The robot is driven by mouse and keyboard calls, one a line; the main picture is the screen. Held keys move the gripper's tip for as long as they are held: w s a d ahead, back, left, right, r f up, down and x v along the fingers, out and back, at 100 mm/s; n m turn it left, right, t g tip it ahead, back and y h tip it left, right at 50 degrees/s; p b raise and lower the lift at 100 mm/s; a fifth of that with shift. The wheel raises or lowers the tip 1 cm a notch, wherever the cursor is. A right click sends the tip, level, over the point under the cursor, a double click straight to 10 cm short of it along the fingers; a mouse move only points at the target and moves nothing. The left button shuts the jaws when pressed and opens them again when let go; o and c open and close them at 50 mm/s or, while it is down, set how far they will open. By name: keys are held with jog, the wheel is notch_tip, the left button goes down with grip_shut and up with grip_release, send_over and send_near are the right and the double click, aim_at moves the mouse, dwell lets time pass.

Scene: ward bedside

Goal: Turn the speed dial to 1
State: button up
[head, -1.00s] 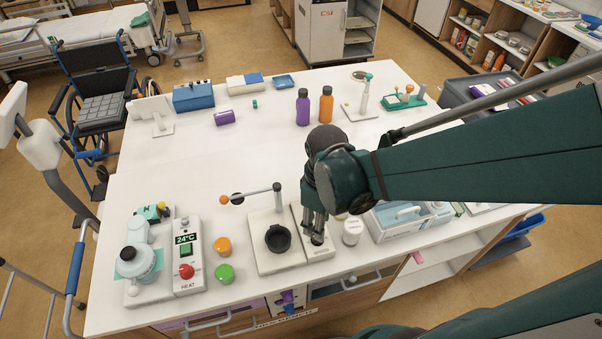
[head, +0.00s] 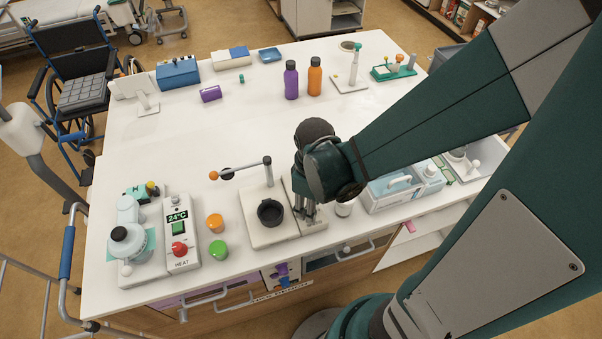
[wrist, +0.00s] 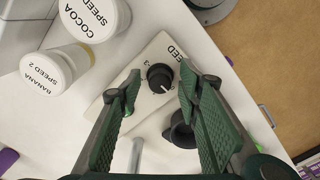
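The speed dial (wrist: 160,77) is a black round knob with a white pointer line, on a white panel lettered "SPEED" (wrist: 172,52). The pointer faces the lower right of the wrist view. A "3" shows by the knob; other marks are hidden or unreadable. My gripper (wrist: 160,80) is open, with one fingertip on each side of the knob and gaps visible. Whether the tips are down at knob height I cannot tell. In the head view my gripper (head: 306,212) is over the right part of the white mixer base (head: 262,238) and hides the dial.
A black cup (head: 270,212) and a post with a side arm (head: 267,172) stand just left of my gripper. White jars marked "COCOA" (wrist: 92,15) and "BANANA SPEED 2" (wrist: 55,72) are close by. A blue-white box (head: 393,190) stands right.

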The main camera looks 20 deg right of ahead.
dwell(0.3)
jog(key=c, duration=0.9)
jog(key=shift+f+m, duration=0.1)
jog(key=shift+m, duration=0.3)
jog(key=m+b, duration=0.1)
jog(key=m, duration=0.4)
jog(key=shift+b, duration=0.4)
jog(key=m+b, duration=0.1)
jog(key=m, duration=0.5)
jog(key=o, duration=0.9)
